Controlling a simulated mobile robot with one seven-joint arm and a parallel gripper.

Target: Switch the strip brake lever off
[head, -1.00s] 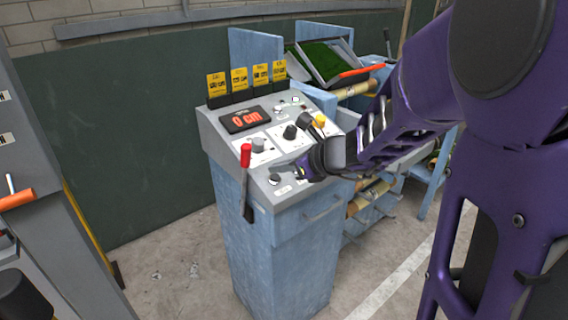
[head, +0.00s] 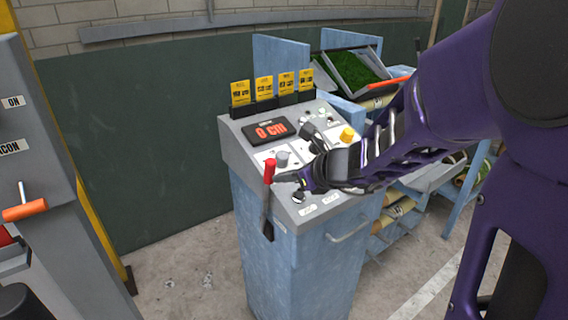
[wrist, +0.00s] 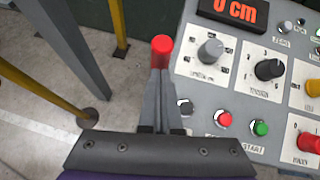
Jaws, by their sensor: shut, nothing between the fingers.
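The strip brake lever, with a red grip (head: 269,170) and a dark shaft, stands nearly upright on the left side of the blue console (head: 290,250). In the wrist view its red end (wrist: 162,47) shows just beyond my fingertips; its shaft is mostly hidden there. My gripper (head: 279,178) is shut and empty, pointing left at the lever just below the red grip. Its fingers (wrist: 160,85) lie side by side in the wrist view. I cannot tell whether they touch the lever.
The console's sloped panel carries a "0 cm" display (head: 270,132), a grey knob (wrist: 210,50), a black knob (wrist: 268,69), a red button (wrist: 224,118) and a green button (wrist: 261,128). A grey cabinet (head: 50,190) stands at the left. Floor between it and the console is clear.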

